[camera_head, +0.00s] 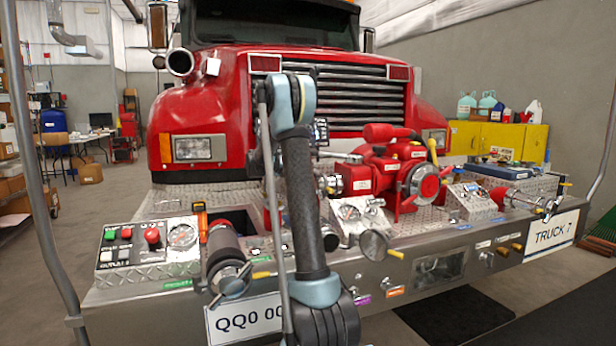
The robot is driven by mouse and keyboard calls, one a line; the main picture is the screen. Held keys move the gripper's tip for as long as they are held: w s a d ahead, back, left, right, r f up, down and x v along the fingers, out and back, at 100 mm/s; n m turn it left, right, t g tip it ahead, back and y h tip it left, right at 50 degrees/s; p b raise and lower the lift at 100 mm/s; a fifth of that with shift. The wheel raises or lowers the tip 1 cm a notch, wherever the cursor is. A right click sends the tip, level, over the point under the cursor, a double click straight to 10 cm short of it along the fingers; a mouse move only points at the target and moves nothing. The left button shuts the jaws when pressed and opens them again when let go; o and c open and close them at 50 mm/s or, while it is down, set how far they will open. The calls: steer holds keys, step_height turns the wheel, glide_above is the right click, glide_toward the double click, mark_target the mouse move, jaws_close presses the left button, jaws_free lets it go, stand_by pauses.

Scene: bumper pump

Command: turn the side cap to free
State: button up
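A red pump (390,170) sits on the diamond-plate bumper deck, with a round red-centred cap (422,184) on its front. At the right end of the bumper a metal pipe fitting (545,205) has a pronged end. At the left a dark cylinder ends in a metal lugged cap (230,277). A smaller round metal cap (375,244) with a yellow-tipped handle is on the front face. Which of these is the side cap cannot be told. My arm rises through the middle of the view and hides part of the deck; my gripper does not show.
A control box (140,243) with buttons and a gauge stands at the left of the deck. A gauge panel (355,215) stands right of my arm. The bumper (160,310) forms the front edge. Grey posts rise at both sides. Open floor lies at the left.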

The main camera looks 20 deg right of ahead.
steer(key=v, duration=1.2)
steer(key=shift+f, duration=0.1)
